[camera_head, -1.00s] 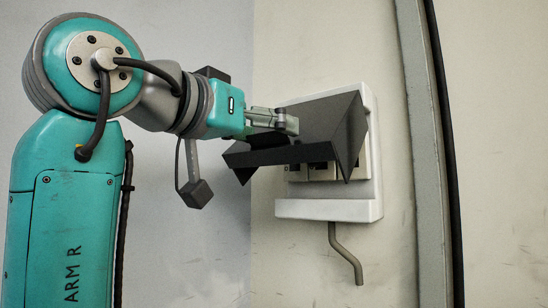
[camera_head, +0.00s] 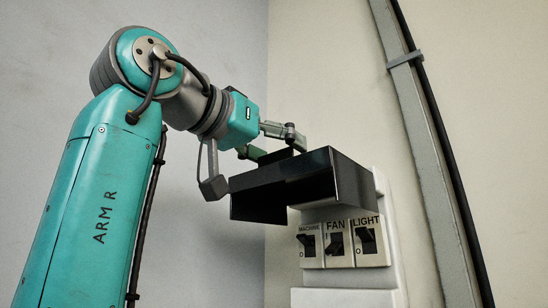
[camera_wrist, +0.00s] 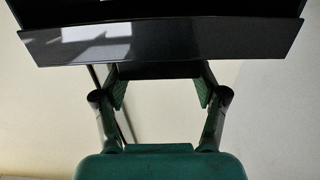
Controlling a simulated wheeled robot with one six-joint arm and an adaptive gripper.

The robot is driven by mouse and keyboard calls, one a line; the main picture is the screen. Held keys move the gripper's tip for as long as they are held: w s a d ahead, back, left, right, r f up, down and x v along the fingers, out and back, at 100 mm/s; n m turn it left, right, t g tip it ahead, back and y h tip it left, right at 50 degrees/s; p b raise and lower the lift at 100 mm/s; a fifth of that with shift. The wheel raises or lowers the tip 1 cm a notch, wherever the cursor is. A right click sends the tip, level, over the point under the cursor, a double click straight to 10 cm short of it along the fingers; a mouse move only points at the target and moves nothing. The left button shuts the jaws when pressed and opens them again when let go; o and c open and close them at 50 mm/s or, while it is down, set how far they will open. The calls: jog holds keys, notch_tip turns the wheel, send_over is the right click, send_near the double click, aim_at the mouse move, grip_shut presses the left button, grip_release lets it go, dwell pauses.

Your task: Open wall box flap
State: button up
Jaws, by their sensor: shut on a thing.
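The wall box (camera_head: 388,240) is white and fixed to the wall. Its dark, glossy flap (camera_head: 285,188) is swung up and sticks out from the box, with the switches below it uncovered. In the wrist view the flap (camera_wrist: 160,42) fills the top of the picture. My gripper (camera_head: 284,150) reaches in from the left above the flap. In the wrist view its two fingers (camera_wrist: 160,76) stand apart on either side of a dark block at the flap's edge and are shut on it. The exact finger contact is partly hidden.
Three switches, marked MACHINE (camera_head: 309,244), FAN (camera_head: 337,243) and LIGHT (camera_head: 367,240), sit in the box under the flap. A grey wall post (camera_head: 425,130) with a black cable runs down at the right. The wall around is bare.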

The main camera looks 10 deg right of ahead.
jog(key=shift+d+r, duration=0.1)
jog(key=shift+r, duration=0.15)
dwell(0.6)
jog(key=o, duration=1.7)
jog(key=shift+w, duration=0.15)
jog(key=v, duration=1.2)
jog(key=shift+f, duration=0.1)
